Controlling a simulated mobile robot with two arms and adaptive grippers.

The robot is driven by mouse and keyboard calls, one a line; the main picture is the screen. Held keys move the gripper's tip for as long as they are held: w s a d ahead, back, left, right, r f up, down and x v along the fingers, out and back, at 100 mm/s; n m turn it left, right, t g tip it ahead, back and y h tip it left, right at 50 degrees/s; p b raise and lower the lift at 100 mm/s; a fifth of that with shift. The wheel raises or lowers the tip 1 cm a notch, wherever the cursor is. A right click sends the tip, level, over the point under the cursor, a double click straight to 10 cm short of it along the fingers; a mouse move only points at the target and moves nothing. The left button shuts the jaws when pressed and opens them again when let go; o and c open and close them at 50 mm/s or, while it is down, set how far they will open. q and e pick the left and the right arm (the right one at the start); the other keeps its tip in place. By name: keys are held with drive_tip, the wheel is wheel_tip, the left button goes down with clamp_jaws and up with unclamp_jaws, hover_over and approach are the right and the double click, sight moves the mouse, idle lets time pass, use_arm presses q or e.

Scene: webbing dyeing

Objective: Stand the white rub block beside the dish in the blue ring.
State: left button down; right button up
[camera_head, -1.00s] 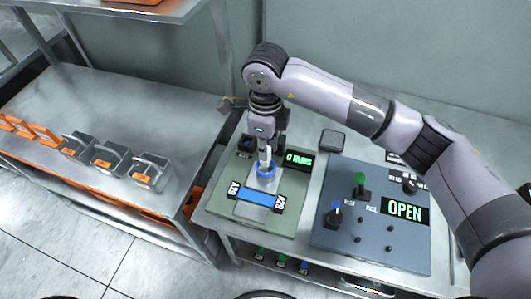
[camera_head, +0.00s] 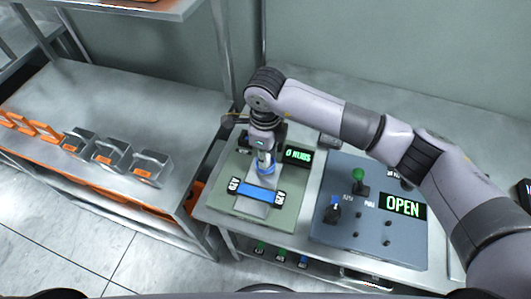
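I cannot make out the dish clearly; the hand and wrist cover the area behind the ring. My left gripper is out of view.
A "0 RUBS" display (camera_head: 298,155) stands close right of the gripper. The blue-grey control panel (camera_head: 345,235) with knobs and an "OPEN" display (camera_head: 402,206) lies to the right. Several grey bins (camera_head: 152,167) stand on the left bench (camera_head: 130,110), which has free room behind them.

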drive_tip(key=shift+r, duration=0.35)
wheel_tip(320, 180, up, 12)
drive_tip(key=b, duration=0.3)
drive_tip(key=shift+f+b, duration=0.15)
drive_tip(key=shift+b, duration=0.2)
